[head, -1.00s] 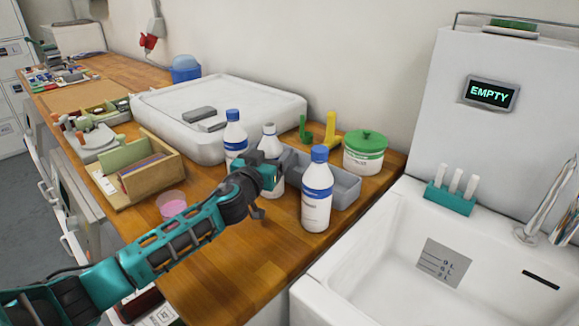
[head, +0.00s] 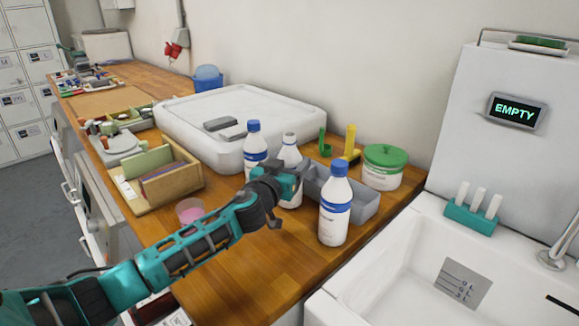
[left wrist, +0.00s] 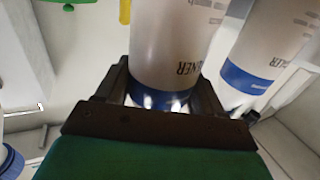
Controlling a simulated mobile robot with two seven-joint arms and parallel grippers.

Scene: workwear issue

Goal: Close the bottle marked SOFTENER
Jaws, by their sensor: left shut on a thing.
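A white bottle with no blue cap on its grey-white neck (head: 290,150) stands upright on the wooden counter, between two bottles with blue caps. My left gripper (head: 287,190) is shut on this bottle. In the left wrist view its fingers (left wrist: 163,97) sit on both sides of the bottle (left wrist: 178,40), whose label shows letters ending in "NER"; the rest is hidden. One blue-capped bottle (head: 254,148) stands behind and to the left, another (head: 334,208) in front and to the right. I see no loose cap for certain. My right gripper is not in view.
A grey bin (head: 362,200) stands right behind the bottles, near a green-lidded tub (head: 383,168). A large white tray (head: 275,110) lies behind. A wooden box (head: 165,180) and a pink-filled dish (head: 190,212) are left. A white sink (head: 400,260) is right. The front counter is clear.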

